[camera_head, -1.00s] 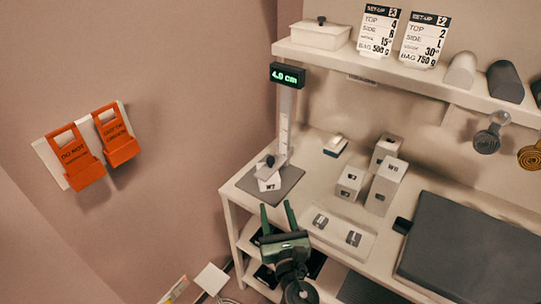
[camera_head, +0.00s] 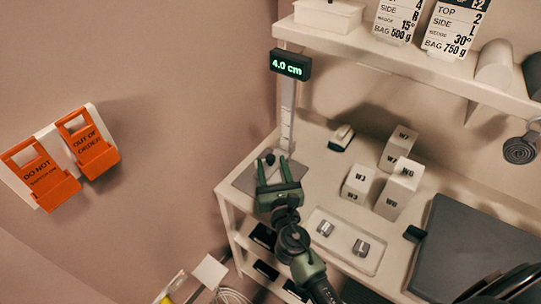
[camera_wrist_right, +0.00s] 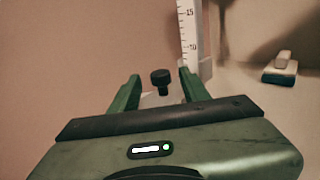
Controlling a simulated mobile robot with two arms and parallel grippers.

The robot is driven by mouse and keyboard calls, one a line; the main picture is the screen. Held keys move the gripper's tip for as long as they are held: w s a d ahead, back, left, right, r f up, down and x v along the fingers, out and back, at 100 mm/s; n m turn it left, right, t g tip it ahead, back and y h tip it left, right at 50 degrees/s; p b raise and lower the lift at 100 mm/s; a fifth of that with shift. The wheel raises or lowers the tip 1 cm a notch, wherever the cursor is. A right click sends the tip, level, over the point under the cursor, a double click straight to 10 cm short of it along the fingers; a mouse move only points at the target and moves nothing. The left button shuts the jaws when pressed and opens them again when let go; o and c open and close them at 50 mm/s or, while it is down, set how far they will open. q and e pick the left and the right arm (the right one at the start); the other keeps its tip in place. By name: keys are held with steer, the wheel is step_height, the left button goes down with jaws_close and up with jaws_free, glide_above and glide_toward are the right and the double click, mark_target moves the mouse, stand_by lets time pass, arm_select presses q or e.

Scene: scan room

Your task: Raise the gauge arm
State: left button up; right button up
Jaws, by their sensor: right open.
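The height gauge has a pale upright column (camera_head: 287,113) with a scale and a dark display (camera_head: 290,64) reading 4.0 cm in green. It stands on a grey base plate (camera_head: 243,182) at the table's left end. The gauge arm's black knob (camera_head: 270,158) shows just beyond my right gripper (camera_head: 272,162). The right gripper is open, its green fingers pointing at the gauge. In the right wrist view the knob (camera_wrist_right: 160,80) lies between and beyond the two fingertips (camera_wrist_right: 160,85), with no contact visible. The arm and anything under it are mostly hidden by my gripper. My left gripper is not in view.
A pale tray (camera_head: 331,253) with two metal pieces lies in front. A dark pad (camera_head: 470,245) fills the right. A shelf (camera_head: 400,55) overhangs the back.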

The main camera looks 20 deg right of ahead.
mark_target(272, 162)
steer(key=shift+w+d, duration=0.2)
steer(key=shift+w, duration=1)
steer(key=shift+w+f, duration=0.1)
steer(key=shift+w, duration=0.2)
jaws_close()
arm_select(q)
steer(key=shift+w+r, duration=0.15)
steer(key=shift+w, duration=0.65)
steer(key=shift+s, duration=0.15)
